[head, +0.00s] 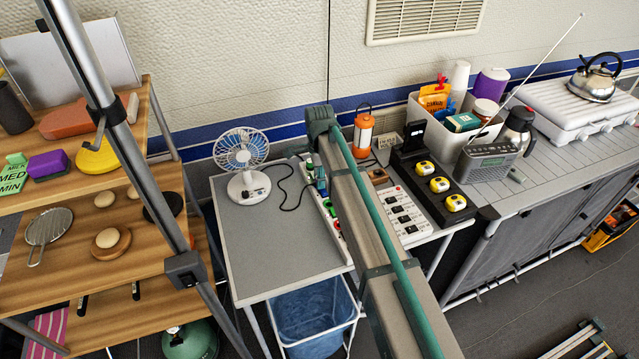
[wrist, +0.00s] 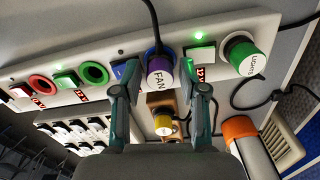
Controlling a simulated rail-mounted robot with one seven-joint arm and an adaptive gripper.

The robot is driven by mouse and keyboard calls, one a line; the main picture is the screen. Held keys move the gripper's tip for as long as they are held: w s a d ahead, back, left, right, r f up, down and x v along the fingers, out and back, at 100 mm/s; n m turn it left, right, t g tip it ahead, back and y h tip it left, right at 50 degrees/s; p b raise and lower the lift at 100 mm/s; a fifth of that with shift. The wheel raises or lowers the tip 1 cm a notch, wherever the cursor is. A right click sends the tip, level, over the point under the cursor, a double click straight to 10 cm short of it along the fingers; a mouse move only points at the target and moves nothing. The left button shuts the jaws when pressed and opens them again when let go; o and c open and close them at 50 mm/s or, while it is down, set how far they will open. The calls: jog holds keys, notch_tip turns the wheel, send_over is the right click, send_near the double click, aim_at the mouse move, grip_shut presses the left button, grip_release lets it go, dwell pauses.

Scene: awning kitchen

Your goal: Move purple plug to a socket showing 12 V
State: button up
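In the wrist view the purple plug (wrist: 160,72), labelled FAN, stands in the white socket strip (wrist: 130,45) with a black cord. My gripper (wrist: 157,68) is open, with one finger on each side of the plug and small gaps visible. An empty green-ringed socket (wrist: 95,73) and an empty red-ringed socket (wrist: 38,83) lie to the left, with small red displays too small to read surely. A display reading about 12 V (wrist: 201,75) is between the purple plug and a green plug (wrist: 240,57) labelled LIGHTS. In the head view my arm hides much of the strip (head: 328,212).
A second white strip (head: 402,213) and a black charger with yellow items (head: 440,184) stand right. The fan (head: 241,165) is left; the grey tabletop (head: 270,245) before it is clear.

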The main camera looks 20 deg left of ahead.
grip_shut()
jog(key=shift+r+p, duration=1.15)
jog(key=shift+r, duration=0.75)
jog(key=shift+r+p, duration=0.4)
jog(key=shift+r, duration=0.2)
notch_tip(320, 180, up, 2)
jog(key=shift+r+p, duration=0.25)
jog(key=shift+p, duration=0.6)
jog(key=s+d+f, duration=0.1)
jog(key=s+d, duration=0.1)
jog(key=s+d+f, duration=0.1)
jog(key=s, duration=0.1)
jog(key=s+d+f, duration=0.2)
jog(key=shift+s+d+b, duration=0.25)
jog(key=shift+d+b, duration=0.05)
jog(key=shift+b, duration=0.1)
jog(key=shift+f+b, duration=0.3)
jog(key=shift+f, duration=1.45)
dwell(1.0)
jog(key=shift+o, duration=2)
grip_release()
